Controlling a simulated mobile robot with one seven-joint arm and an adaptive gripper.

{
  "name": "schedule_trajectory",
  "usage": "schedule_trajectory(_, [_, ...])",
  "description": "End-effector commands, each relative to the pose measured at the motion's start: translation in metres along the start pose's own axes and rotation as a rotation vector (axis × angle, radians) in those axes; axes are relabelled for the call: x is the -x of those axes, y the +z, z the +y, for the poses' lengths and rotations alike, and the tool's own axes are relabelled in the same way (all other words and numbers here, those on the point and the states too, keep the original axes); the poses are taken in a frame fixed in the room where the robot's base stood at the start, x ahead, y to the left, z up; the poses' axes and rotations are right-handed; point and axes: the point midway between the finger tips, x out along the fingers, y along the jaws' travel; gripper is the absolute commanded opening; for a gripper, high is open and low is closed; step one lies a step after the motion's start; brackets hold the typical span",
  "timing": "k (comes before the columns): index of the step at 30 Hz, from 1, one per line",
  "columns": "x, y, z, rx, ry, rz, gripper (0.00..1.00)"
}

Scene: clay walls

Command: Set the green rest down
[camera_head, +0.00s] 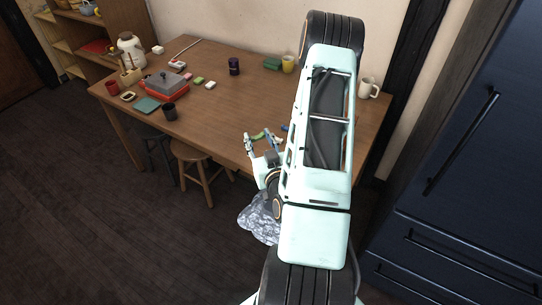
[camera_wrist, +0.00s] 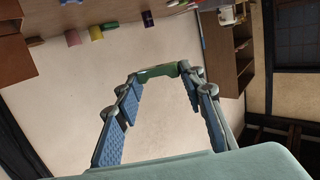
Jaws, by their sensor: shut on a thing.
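The green rest (camera_wrist: 157,72) is a small, smooth green piece held between the two fingertips of my gripper (camera_wrist: 158,82) in the wrist view. The blue-padded fingers stand apart, with the rest spanning the space between their tips. In the head view my gripper (camera_head: 264,141) is by the front edge of the wooden table (camera_head: 225,110), and a bit of the green rest (camera_head: 258,136) shows between the fingers. My arm hides part of this area. I cannot tell the exact gap between rest and tabletop.
A red and grey box (camera_head: 166,84), a white jar (camera_head: 131,50) and several small items crowd the table's left side. A dark cup (camera_head: 234,66), a yellow mug (camera_head: 288,64) and a white mug (camera_head: 368,87) stand further back. The middle is clear. Stools (camera_head: 203,157) stand in front.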

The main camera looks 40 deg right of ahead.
Motion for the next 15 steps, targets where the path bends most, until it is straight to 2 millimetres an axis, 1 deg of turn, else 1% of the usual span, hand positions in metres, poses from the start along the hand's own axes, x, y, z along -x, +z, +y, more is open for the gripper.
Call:
schedule_trajectory(1, [0.008,0.019,0.01,-0.006,0.016,-0.008,0.23])
schedule_trajectory(3, [0.018,0.031,0.019,-0.011,0.029,-0.008,0.23])
schedule_trajectory(6, [0.028,0.042,0.028,-0.016,0.043,-0.009,0.23])
schedule_trajectory(9, [0.034,0.048,0.032,-0.019,0.05,-0.008,0.23])
schedule_trajectory(15, [0.035,0.048,0.033,-0.019,0.052,-0.006,0.23])
